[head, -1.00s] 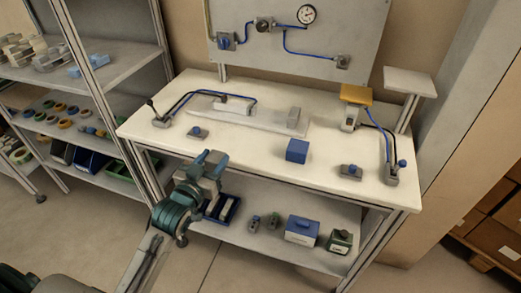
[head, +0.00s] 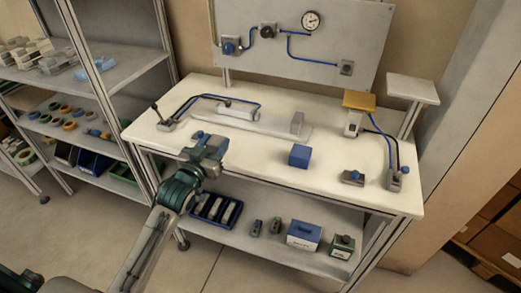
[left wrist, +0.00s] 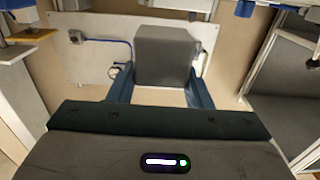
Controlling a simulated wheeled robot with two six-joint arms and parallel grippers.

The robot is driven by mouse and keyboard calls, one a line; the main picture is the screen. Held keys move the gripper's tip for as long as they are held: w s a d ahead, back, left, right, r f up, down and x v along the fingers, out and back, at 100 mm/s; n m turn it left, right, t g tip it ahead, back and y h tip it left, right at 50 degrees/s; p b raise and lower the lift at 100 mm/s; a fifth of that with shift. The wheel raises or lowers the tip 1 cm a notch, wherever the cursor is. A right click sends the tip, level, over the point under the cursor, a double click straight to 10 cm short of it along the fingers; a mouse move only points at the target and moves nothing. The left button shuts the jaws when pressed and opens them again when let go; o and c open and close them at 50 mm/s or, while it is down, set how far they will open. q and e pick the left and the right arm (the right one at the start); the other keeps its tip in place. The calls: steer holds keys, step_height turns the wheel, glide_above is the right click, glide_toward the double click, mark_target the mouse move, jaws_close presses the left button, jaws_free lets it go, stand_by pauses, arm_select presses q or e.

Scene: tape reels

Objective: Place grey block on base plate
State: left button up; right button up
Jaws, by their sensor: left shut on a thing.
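My left gripper (head: 206,149) is at the front edge of the workbench, left of centre, in the head view. It is shut on the grey block (left wrist: 163,57), which shows between the two blue fingers in the left wrist view. In the head view the held block is small and hard to tell from the gripper. The pale base plate (head: 268,127) lies flat on the bench, beyond and to the right of the gripper. A cylinder (head: 238,109) and a small upright grey block (head: 297,123) stand on it. My right gripper is not in view.
A blue block (head: 299,156) sits on the bench front, with a small blue-topped device (head: 352,178) to its right. A lever with a blue hose (head: 165,123) stands at the left. A yellow-topped stand (head: 356,101) is at the right. A gauge panel (head: 300,45) rises behind.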

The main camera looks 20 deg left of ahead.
arm_select(q)
steer(key=w+d+p, duration=0.1)
steer(key=w+d, duration=0.1)
steer(key=d, duration=0.1)
steer(key=w+d, duration=0.1)
steer(key=d, duration=0.3)
steer(key=w+d+f+p, duration=0.1)
steer(key=w+d, duration=0.1)
steer(key=d, duration=0.1)
steer(key=shift+w+d+p, duration=0.35)
steer(key=shift+w+d, duration=0.25)
steer(key=shift+d, duration=0.25)
step_height(320, 180, down, 2)
steer(key=shift+f+p, duration=0.2)
steer(key=shift+p, duration=0.7)
steer(key=shift+f, duration=0.45)
steer(key=shift+f, duration=0.15)
steer(key=o, duration=1)
steer(key=shift+o, duration=0.2)
steer(key=shift+f, duration=0.1)
